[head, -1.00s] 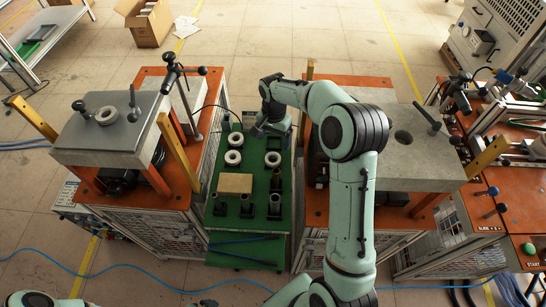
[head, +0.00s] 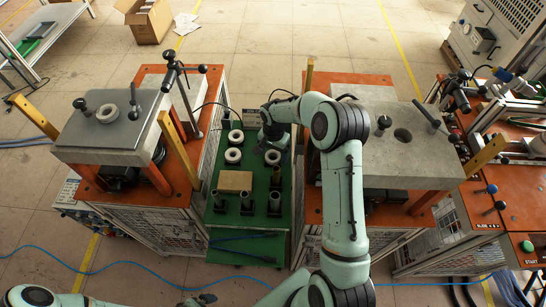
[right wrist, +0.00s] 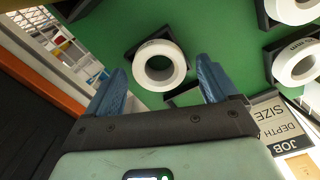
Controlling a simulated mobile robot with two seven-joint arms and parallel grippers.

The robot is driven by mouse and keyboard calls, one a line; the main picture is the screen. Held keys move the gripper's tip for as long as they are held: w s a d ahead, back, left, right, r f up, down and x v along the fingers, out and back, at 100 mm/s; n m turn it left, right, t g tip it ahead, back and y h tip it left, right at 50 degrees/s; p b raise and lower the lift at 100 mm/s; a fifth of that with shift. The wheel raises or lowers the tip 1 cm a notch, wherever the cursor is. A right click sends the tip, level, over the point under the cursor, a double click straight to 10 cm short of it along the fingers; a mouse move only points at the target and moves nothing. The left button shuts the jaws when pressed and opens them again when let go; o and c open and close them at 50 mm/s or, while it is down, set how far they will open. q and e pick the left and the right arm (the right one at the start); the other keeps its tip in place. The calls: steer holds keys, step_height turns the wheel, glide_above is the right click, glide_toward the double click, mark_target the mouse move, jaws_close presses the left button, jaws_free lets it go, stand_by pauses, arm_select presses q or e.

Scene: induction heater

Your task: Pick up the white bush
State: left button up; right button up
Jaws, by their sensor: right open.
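The white bushes are thick white rings on the green tray table (head: 222,219). One bush (head: 273,163) is at the tray's right side, partly covered by my right gripper (head: 273,149). In the right wrist view this bush (right wrist: 179,62) lies in a dark holder, between and just beyond the fingertips of my open right gripper (right wrist: 159,70). Nothing is held in it. Two more bushes, an upper (head: 236,131) and a lower one (head: 233,161), stand at the tray's left. My left gripper (head: 198,301) barely shows at the bottom edge; its jaws cannot be made out.
A wooden block (head: 235,181) and several dark upright cylinders (head: 247,204) stand nearer on the tray. Workstations with grey plates flank it, left (head: 88,137) and right (head: 380,165). A white ring (head: 107,119) sits on the left plate.

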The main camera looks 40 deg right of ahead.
steer(key=c, duration=1.2)
arm_select(q)
steer(key=shift+w+r+p, duration=0.7)
steer(key=shift+w+r, duration=0.2)
steer(key=shift+w, duration=0.25)
arm_select(e)
step_height(320, 180, up, 28)
steer(key=shift+f, duration=0.2)
arm_select(q)
steer(key=shift+s, duration=0.1)
